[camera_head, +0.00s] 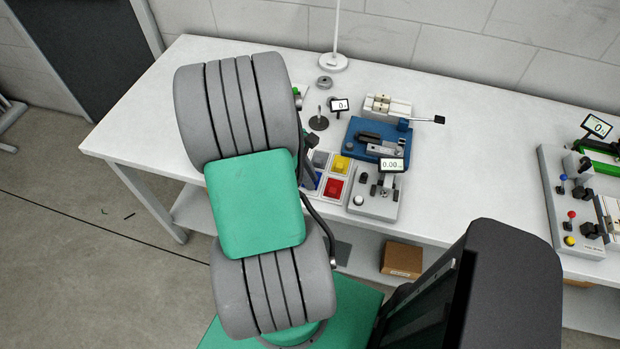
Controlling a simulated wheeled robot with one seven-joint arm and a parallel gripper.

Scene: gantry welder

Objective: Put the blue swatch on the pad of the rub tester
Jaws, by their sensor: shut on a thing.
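A light tray (346,178) of coloured squares stands on the white bench, partly behind my arm. A yellow swatch (341,164) and a red swatch (334,187) show in it. A blue patch (317,181) shows at its left, mostly covered by my arm, so I cannot tell whether it is the blue swatch. A blue-based device (360,132) and a grey device with a 0.00 display (375,203) stand right of the tray. I cannot tell which device is the rub tester. My gripper is hidden behind my grey and green arm.
A white device with a black lever (387,106) stands behind the blue-based one. A lamp base (333,62) and small round stands are at the back. Another bench device (567,205) is at the right. Clear bench lies between. A cardboard box (401,259) sits below.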

